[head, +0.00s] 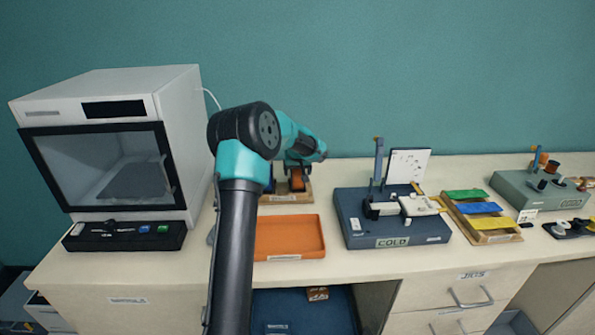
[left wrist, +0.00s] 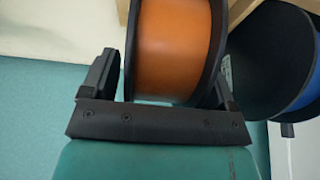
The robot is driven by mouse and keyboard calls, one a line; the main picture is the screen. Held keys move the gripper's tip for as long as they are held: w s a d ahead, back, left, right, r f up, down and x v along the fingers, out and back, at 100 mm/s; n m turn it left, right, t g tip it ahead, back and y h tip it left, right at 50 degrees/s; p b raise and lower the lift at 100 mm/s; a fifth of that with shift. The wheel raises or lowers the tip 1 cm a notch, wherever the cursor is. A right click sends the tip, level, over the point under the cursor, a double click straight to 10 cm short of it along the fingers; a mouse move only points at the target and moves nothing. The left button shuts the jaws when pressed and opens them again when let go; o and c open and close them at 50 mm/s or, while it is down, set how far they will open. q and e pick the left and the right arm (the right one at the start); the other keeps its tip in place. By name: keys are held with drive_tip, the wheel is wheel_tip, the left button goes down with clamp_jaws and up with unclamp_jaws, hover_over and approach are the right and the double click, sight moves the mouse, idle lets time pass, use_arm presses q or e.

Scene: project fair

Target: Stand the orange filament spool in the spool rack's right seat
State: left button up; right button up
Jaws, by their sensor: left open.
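The orange filament spool (head: 297,179) stands upright at the right side of the wooden spool rack (head: 290,198), behind the orange tray. Its seating at the bottom is too small to make out. In the left wrist view the orange spool (left wrist: 175,45), with black flanges, lies between the fingers of my left gripper (left wrist: 165,75). That gripper is open around it. In the head view my left gripper (head: 301,170) is over the rack, and my arm hides part of the rack. A blue spool (left wrist: 302,75) is beside the orange one. My right gripper is not in view.
A white printer-like box (head: 180,130) stands at the left. An orange tray (head: 290,238) lies in front of the rack. A dark blue device marked COLD (head: 400,232) is to its right, then a wooden holder with coloured strips (head: 482,215). The teal wall is close behind the rack.

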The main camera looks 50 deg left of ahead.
use_arm(q)
drive_tip(key=v, duration=1.2)
drive_tip(key=shift+r, duration=0.15)
